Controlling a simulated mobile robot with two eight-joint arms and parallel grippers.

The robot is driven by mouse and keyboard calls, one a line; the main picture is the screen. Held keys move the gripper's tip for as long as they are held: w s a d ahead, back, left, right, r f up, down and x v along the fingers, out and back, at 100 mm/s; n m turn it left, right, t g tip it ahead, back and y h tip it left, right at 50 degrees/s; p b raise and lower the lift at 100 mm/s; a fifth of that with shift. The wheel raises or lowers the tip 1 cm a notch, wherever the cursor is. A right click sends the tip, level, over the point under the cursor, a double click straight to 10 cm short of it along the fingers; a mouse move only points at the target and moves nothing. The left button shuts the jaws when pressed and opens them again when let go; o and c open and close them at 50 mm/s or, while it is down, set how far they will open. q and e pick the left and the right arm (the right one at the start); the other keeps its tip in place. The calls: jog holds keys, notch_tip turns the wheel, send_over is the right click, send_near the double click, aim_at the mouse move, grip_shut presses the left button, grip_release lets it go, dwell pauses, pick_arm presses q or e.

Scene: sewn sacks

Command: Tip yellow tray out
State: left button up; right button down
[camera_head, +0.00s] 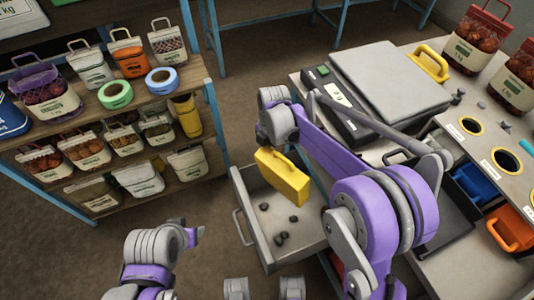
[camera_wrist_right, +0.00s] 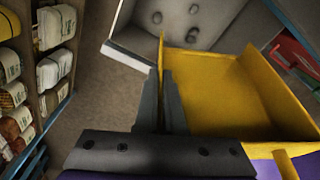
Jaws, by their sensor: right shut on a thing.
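My right gripper (camera_wrist_right: 167,75) is shut on the wall of the yellow tray (camera_wrist_right: 225,90), one finger on each side. In the head view the tray (camera_head: 283,178) hangs tipped on its side above an open grey drawer (camera_head: 249,222). The tray's inside looks bare in the wrist view. Several dark lumps (camera_head: 281,239) lie on the drawer floor; they also show in the wrist view (camera_wrist_right: 193,34). My left arm is at the bottom left of the head view, away from the tray; its jaw state is unclear.
A shelf rack (camera_head: 212,92) with several sacks and tape rolls stands at the left. The bench holds a scale (camera_head: 388,82), a yellow-handled thing (camera_head: 429,63), red-topped sacks (camera_head: 470,45) and blue (camera_head: 476,186) and orange (camera_head: 512,232) bins. Floor between rack and drawer is clear.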

aim_at(261, 148)
jog(key=t+h, duration=0.1)
jog(key=r+t+h, duration=0.1)
jog(key=h, duration=0.1)
jog(key=shift+s+a+r+t, duration=0.15)
jog(key=shift+a+r+t, duration=0.1)
jog(key=shift+t, duration=0.15)
jog(key=t+h, duration=0.1)
jog(key=r+t+h+b, duration=0.1)
jog(key=shift+t+h, duration=0.3)
jog(key=shift+r+t+h+b, duration=0.25)
jog(key=shift+t+h+b, duration=0.3)
jog(key=shift+t+h, duration=0.25)
jog(key=t+h+b, duration=0.1)
jog(key=r+t+h+b, duration=0.1)
jog(key=t+h+b, duration=0.1)
jog(key=shift+d+r+h, duration=0.1)
jog(key=shift+r+h, duration=0.15)
jog(key=shift+h, duration=0.05)
jog(key=shift+r+t+h+b, duration=0.3)
jog(key=shift+r+t+b, duration=0.1)
jog(key=shift+b, duration=0.05)
jog(key=shift+d+r, duration=0.1)
jog(key=shift+r, duration=0.05)
